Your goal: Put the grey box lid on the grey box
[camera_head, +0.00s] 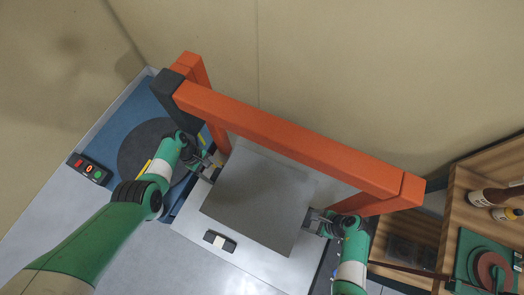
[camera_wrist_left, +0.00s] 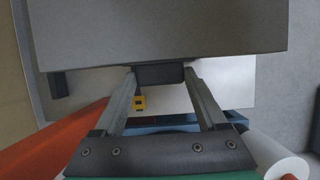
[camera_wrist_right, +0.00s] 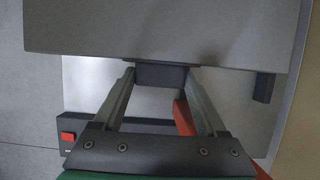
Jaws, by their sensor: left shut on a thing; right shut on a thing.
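The grey box lid (camera_head: 258,198) is a flat grey panel, seen from above in the head view. It is held above a lighter grey box-like surface (camera_head: 195,227), with a dark latch (camera_head: 220,241) on its front side. My left gripper (camera_head: 214,174) is shut on a dark tab (camera_wrist_left: 160,73) at the lid's left edge. My right gripper (camera_head: 309,222) is shut on a dark tab (camera_wrist_right: 160,75) at the right edge. The lid hides most of what lies beneath, and the height of the gap cannot be told.
An orange frame (camera_head: 290,140) spans behind and above the lid, close to both grippers. A blue plate with a dark disc (camera_head: 140,145) and a button box (camera_head: 89,169) lie at the left. A wooden shelf (camera_head: 453,215) with bottles stands at the right.

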